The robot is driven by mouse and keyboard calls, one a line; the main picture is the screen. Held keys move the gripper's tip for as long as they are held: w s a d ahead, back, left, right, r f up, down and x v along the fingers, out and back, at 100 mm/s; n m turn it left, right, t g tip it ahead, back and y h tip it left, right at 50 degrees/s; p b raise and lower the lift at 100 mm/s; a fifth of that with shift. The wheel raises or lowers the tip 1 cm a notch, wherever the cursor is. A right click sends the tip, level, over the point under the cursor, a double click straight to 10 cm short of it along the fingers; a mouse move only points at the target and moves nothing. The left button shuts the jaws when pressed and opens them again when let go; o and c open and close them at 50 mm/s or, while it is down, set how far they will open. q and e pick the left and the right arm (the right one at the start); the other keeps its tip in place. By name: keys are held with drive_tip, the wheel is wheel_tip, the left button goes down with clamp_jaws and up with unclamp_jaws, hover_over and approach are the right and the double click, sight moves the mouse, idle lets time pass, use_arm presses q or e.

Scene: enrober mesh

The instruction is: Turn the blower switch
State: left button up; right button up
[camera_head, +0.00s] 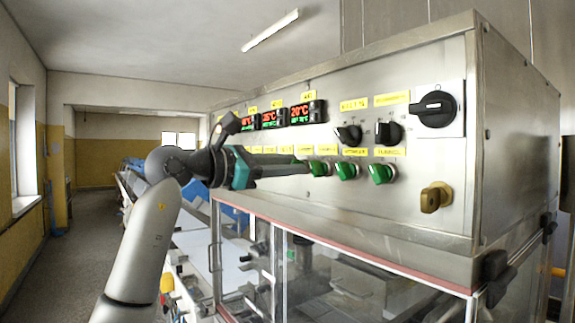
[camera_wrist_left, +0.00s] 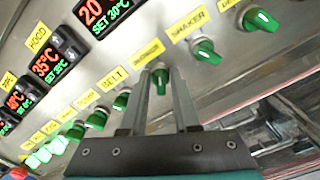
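A row of green switches runs along the steel control panel (camera_head: 420,202). My left gripper (camera_head: 306,167) points at this row from the left in the head view. In the left wrist view its two fingers (camera_wrist_left: 160,88) stand apart, with one green switch (camera_wrist_left: 159,78) showing between their tips. I see gaps beside that switch, so the fingers do not look closed on it. The yellow label (camera_wrist_left: 147,52) above it is too blurred to read, so I cannot tell whether it is the blower switch. My right gripper is not in view.
Neighbouring green switches are labelled SHAKER (camera_wrist_left: 204,50) and BELT (camera_wrist_left: 121,100). Red and green temperature displays (camera_head: 301,113) and black knobs (camera_head: 389,132) sit above the row. A brass key switch (camera_head: 435,197) is at lower right. A glazed enclosure lies below the panel.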

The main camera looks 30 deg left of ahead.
use_arm(q)
clamp_jaws()
drive_tip(key=shift+w+a+n+p, duration=0.15)
drive_tip(key=shift+n+p, duration=0.5)
drive_tip(key=shift+n, duration=2.25)
drive_tip(key=shift+a+n+p, duration=0.2)
drive_tip(key=shift+n+p, duration=0.4)
drive_tip(key=shift+n, duration=2.3)
drive_tip(key=o, duration=0.5)
unclamp_jaws()
